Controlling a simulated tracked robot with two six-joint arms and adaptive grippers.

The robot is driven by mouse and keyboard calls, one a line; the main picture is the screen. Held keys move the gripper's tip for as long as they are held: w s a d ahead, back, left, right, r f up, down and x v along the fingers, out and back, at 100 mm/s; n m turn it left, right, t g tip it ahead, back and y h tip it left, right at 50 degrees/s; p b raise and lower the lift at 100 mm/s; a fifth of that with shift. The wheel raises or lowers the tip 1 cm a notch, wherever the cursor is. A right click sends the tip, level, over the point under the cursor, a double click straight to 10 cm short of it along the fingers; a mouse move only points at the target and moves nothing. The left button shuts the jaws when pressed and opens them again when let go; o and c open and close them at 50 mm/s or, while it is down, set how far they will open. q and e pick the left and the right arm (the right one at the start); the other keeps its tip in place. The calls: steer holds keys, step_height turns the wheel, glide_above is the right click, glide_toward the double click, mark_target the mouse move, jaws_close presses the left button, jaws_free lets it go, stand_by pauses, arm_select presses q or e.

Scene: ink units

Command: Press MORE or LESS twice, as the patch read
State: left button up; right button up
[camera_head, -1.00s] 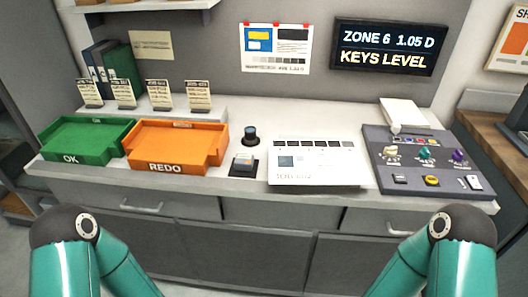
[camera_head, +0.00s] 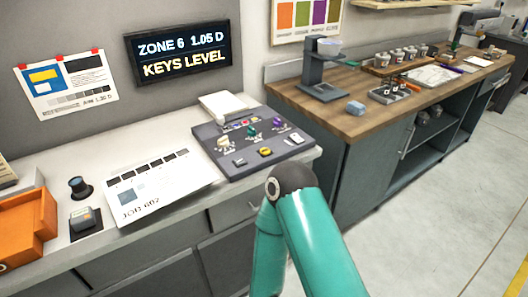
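The dark grey key console (camera_head: 212,142) sits on the counter right of the proof sheet. Its front row has a grey key (camera_head: 239,162), a yellow key (camera_head: 265,152) and a white key (camera_head: 296,138); their labels are too small to read. The wall display (camera_head: 180,55) reads "ZONE 6 1.05 D" and "KEYS LEVEL". The proof sheet (camera_head: 160,190), marked JOB 607, has a row of dark patches. A small grey-topped device (camera_head: 85,219) stands on a black pad at its left. Neither gripper is in view; one teal arm of mine shows.
A black cylinder (camera_head: 79,187) stands behind the device. Part of the orange tray (camera_head: 28,225) is at the far left. White paper (camera_head: 226,105) lies behind the console. A wooden bench (camera_head: 345,118) with a grey stand (camera_head: 320,75) and cups is at right. Open floor lies beyond my arm.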

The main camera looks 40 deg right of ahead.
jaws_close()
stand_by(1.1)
